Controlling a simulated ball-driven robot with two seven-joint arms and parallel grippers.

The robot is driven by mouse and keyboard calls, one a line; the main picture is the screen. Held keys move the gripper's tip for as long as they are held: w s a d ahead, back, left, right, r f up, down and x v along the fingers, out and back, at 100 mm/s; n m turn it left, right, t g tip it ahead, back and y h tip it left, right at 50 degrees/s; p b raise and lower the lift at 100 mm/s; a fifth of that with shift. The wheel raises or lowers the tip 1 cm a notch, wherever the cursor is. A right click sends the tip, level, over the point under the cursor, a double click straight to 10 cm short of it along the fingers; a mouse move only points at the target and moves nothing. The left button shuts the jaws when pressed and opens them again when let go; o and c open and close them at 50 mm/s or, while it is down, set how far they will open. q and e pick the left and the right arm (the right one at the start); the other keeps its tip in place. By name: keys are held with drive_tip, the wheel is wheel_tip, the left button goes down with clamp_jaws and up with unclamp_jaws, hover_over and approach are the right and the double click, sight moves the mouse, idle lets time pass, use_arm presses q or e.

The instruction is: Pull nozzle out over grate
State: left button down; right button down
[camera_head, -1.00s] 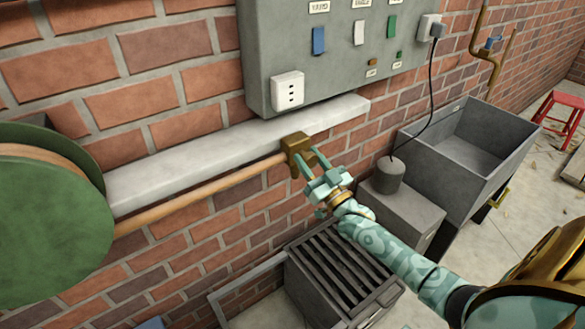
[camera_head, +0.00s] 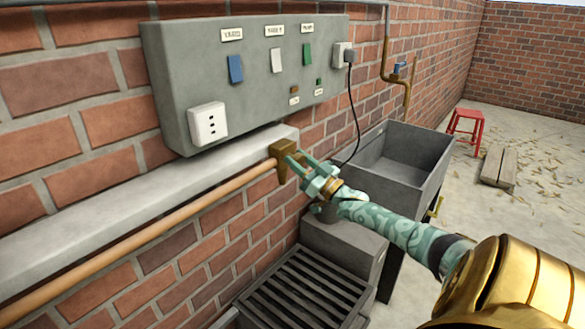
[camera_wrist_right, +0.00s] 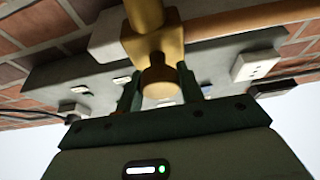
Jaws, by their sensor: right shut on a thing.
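The brown, block-shaped nozzle (camera_head: 285,152) is at the end of an orange-tan hose (camera_head: 150,238) that runs along the brick wall below a pale ledge. My right gripper (camera_head: 300,165) is shut on the nozzle. In the right wrist view the nozzle (camera_wrist_right: 157,50) looks brass-coloured and sits between the two dark fingers (camera_wrist_right: 158,88). The slatted dark grate (camera_head: 305,290) is low at the bottom of the head view, below the nozzle. My left gripper is not in view.
A grey panel (camera_head: 180,60) with coloured switches and a white socket hangs above the ledge (camera_head: 60,240). A grey sink (camera_head: 400,165) stands to the right, with a black cord nearby. A red stool (camera_head: 466,125) and a wooden pallet (camera_head: 498,168) are on the open floor.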

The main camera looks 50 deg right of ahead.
drive_tip(key=c, duration=0.9)
unclamp_jaws()
drive_tip(key=p+v, duration=0.2)
drive_tip(key=v, duration=1.4)
drive_tip(key=shift+s+p, duration=0.2)
drive_tip(key=shift+p, duration=0.15)
